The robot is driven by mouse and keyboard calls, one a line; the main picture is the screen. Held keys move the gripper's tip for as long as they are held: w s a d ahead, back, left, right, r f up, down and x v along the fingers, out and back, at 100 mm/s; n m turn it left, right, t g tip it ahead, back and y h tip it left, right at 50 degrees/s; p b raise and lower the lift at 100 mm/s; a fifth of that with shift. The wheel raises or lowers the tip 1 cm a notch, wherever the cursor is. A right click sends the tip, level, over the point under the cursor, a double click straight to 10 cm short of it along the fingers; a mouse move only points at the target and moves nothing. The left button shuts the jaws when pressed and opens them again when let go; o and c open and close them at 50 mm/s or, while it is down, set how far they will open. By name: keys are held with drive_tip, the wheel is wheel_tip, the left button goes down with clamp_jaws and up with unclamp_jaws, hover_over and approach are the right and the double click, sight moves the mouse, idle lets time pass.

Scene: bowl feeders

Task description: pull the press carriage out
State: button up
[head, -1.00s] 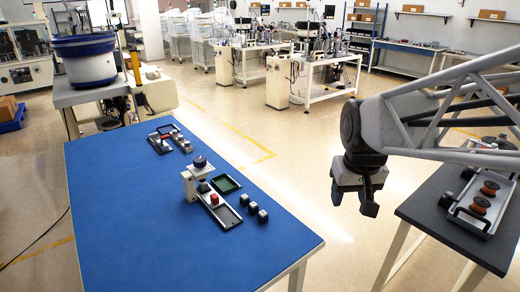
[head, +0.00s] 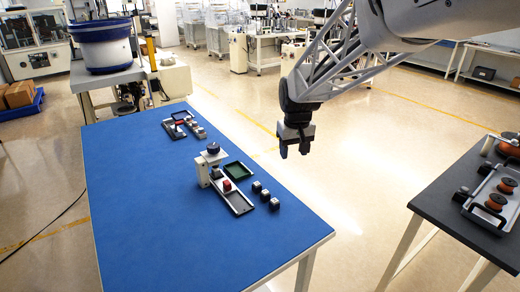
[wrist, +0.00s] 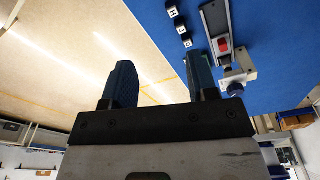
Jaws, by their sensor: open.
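The press (head: 202,172) stands on the blue table, a white post with a dark blue knob (head: 213,149) on top. A long grey carriage track (head: 238,203) runs out from under it toward the front right, with a red block (head: 227,185) on it near the post. I cannot tell the carriage from its track at this size. My gripper (head: 294,152) is in the air beyond the table's right edge, apart from the press. In the wrist view my gripper (wrist: 161,82) is open and empty, and the press shows upside down beyond the right finger.
A second group with a dark tray (head: 174,130) is farther back. The front of the blue table (head: 170,235) is clear. A dark table (head: 450,215) stands at right.

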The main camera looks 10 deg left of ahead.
drive_tip(key=w+a+f+n, duration=0.1)
drive_tip(key=w+a+f, duration=0.3)
drive_tip(key=a, duration=0.3)
drive_tip(key=w+a+f+n, duration=0.1)
drive_tip(key=w+a+f, duration=0.4)
drive_tip(key=a, duration=0.1)
drive_tip(key=n+g, duration=0.1)
drive_tip(key=n, duration=0.1)
hover_over(227, 182)
wheel_tip(227, 182, down, 11)
drive_tip(key=shift+s+r, duration=0.1)
drive_tip(key=shift+r, duration=0.1)
drive_tip(key=shift+f, duration=0.2)
drive_tip(key=shift+f, duration=3.7)
drive_tip(key=shift+c, duration=0.3)
clamp_jaws()
